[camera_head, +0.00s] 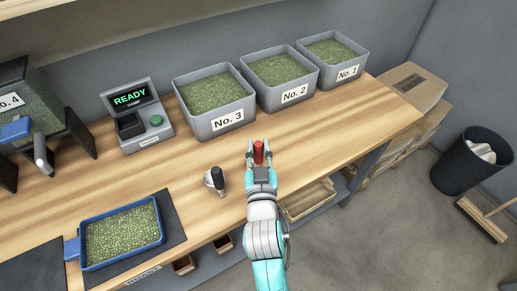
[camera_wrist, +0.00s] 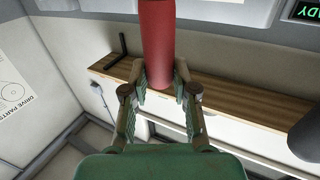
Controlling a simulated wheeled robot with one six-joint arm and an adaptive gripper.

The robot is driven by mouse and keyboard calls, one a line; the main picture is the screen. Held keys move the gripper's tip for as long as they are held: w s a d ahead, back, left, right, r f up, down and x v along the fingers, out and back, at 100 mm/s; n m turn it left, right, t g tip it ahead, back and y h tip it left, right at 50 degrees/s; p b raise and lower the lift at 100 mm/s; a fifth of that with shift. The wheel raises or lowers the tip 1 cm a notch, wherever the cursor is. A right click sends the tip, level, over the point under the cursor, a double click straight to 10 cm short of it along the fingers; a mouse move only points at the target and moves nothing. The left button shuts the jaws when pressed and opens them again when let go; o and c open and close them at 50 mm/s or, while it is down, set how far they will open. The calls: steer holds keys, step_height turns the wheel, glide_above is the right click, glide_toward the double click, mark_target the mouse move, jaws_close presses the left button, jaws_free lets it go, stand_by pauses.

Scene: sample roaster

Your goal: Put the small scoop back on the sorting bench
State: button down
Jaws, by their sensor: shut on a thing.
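My gripper (camera_head: 259,158) is over the wooden bench (camera_head: 330,142), in front of the grey bins, and is shut on an upright red cylindrical handle (camera_head: 258,151). In the wrist view, the red handle (camera_wrist: 157,45) stands between the two fingers (camera_wrist: 160,85). Whatever is at its lower end is hidden, so I cannot tell for sure that it is the small scoop, nor whether it touches the bench. A metal scoop-like tool with a black handle (camera_head: 216,179) stands on the bench to the left of my gripper.
Bins No. 3 (camera_head: 226,123), No. 2 (camera_head: 296,95) and No. 1 (camera_head: 348,72), full of green beans, line the back. A scale reading READY (camera_head: 150,135) stands left. A blue tray of beans (camera_head: 92,264) lies on a dark mat at front left. Bare wood lies around my gripper.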

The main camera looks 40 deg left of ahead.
steer(key=shift+f, duration=0.25)
steer(key=c, duration=0.9)
jaws_free()
steer(key=shift+d, duration=0.1)
steer(key=v, duration=1)
steer(key=shift+s+d, duration=0.15)
steer(key=shift+s, duration=0.15)
